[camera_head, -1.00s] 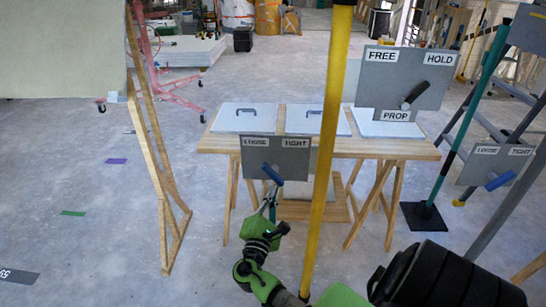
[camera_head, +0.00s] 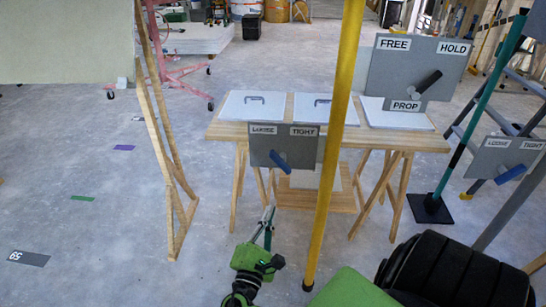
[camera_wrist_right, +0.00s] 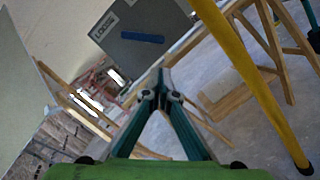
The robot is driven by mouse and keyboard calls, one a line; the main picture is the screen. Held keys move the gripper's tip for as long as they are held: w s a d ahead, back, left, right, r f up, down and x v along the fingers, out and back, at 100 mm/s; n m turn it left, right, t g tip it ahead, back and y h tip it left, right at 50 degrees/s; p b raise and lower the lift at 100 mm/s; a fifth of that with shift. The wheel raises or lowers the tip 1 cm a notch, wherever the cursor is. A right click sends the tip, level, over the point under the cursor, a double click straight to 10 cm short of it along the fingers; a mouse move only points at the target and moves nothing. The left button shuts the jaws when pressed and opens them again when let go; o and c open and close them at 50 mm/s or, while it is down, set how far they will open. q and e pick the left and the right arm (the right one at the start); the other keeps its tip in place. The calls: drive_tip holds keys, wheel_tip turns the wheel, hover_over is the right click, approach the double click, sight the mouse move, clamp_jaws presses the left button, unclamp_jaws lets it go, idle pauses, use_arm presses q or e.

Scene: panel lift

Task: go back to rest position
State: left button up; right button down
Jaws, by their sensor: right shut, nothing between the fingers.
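My right gripper (camera_head: 268,211) is below the near grey panel (camera_head: 264,148) labelled LOOSE and TIGHT, clear of its blue lever (camera_head: 279,161). My left gripper is not in view.
A yellow pole (camera_head: 335,140) stands just right of my right gripper. Behind is a wooden trestle table (camera_head: 222,131) with white panels. A wooden frame (camera_head: 158,130) stands left. A FREE/HOLD/PROP board (camera_head: 400,72) and a second LOOSE/TIGHT panel (camera_head: 490,157) are at right.

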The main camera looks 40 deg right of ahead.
drive_tip(key=shift+a, duration=0.1)
idle(0.5)
wheel_tip(320, 180, down, 19)
drive_tip(key=s+a+n+g+y, duration=0.1)
drive_tip(key=s+y, duration=0.1)
drive_tip(key=y, duration=0.4)
drive_tip(key=s+a+f+m+g+y, duration=0.15)
drive_tip(key=s+f, duration=0.25)
drive_tip(key=f, duration=0.4)
drive_tip(key=s+a+f+g+y, duration=0.25)
drive_tip(key=s+f, duration=0.25)
drive_tip(key=f, duration=0.4)
drive_tip(key=s+a+f+m+g+y, duration=0.1)
drive_tip(key=s+a+f+m+y, duration=0.1)
drive_tip(key=s+f, duration=0.3)
drive_tip(key=s+a+f+m+g+y, duration=0.1)
drive_tip(key=s+a+f+m+y, duration=0.2)
drive_tip(key=s, duration=0.9)
drive_tip(key=s+a+f+m+g+y, duration=0.2)
drive_tip(key=s+a+f+m, duration=0.2)
drive_tip(key=s, duration=0.5)
wheel_tip(320, 180, down, 3)
drive_tip(key=shift+a+m+p, duration=0.35)
drive_tip(key=shift+m, duration=0.9)
